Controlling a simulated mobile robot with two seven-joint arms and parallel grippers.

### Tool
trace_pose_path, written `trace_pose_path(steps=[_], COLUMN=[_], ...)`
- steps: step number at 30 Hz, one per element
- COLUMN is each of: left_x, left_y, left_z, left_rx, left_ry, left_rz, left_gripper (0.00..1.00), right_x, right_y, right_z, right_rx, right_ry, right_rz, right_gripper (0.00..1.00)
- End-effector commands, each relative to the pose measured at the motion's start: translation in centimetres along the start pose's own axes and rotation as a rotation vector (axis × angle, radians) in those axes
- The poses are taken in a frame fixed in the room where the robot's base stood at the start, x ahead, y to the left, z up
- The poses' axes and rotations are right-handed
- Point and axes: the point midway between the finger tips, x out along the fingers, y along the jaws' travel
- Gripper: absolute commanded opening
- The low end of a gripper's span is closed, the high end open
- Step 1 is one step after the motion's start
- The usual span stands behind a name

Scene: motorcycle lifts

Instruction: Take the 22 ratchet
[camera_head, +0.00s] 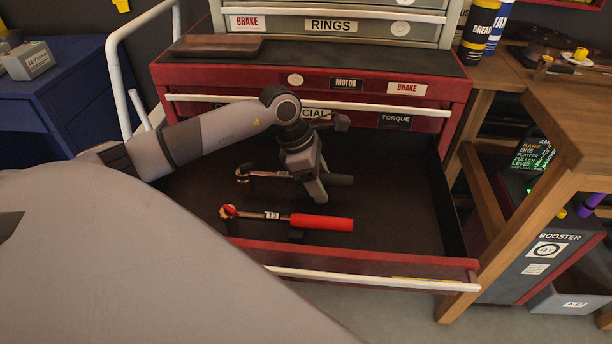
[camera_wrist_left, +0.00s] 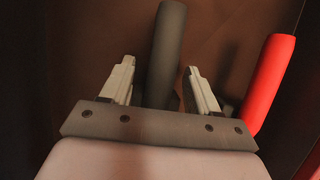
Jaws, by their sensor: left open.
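Two ratchet-like tools lie in the open red drawer. The nearer one has a red handle (camera_head: 322,222) and a small label that I cannot read surely. The farther one has a dark grey handle (camera_head: 340,180) and a metal shaft with a label too small to read. So I cannot tell which is the 22 ratchet. My left gripper (camera_head: 318,188) is over the dark-handled tool. In the left wrist view, the open fingers (camera_wrist_left: 159,72) stand on either side of the dark handle (camera_wrist_left: 166,40), with gaps visible. The red handle (camera_wrist_left: 270,82) lies to the right, outside the fingers.
The drawer (camera_head: 390,225) has a dark floor with free room at the right. The red cabinet (camera_head: 370,95) rises behind it. A wooden bench (camera_head: 560,125) stands close at the right, and a blue cabinet (camera_head: 45,95) stands at the left.

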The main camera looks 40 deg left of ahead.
Motion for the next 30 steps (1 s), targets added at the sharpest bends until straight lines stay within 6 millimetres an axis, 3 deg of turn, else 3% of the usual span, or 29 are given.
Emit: trace_pose_path(steps=[5,6,11,12,23,30], left_x=[0.1,0.0,0.0,0.0,-0.6,-3.5], left_y=[0.0,0.0,0.0,0.0,0.1,0.2], left_z=[0.0,0.0,0.0,0.0,0.3,1.5], left_rx=[0.000,0.000,0.000,0.000,0.000,0.002], left_ry=[0.000,0.000,0.000,0.000,-0.003,-0.005], left_rz=[0.001,0.000,0.000,0.000,0.003,0.007], left_gripper=[0.61,0.54,0.02,0.00,0.00,0.00], right_x=[0.0,0.0,0.0,0.0,0.0,0.0], right_y=[0.1,0.1,0.0,0.0,-0.1,-0.1], right_z=[0.1,0.1,0.1,0.1,0.1,0.0], right_rx=[-0.001,-0.001,0.000,0.000,0.000,0.000], right_ry=[-0.002,-0.002,-0.001,-0.001,-0.001,0.000], right_rz=[0.001,0.001,0.001,0.001,-0.001,-0.002], right_gripper=[1.00,1.00,1.00,1.00,1.00,1.00])
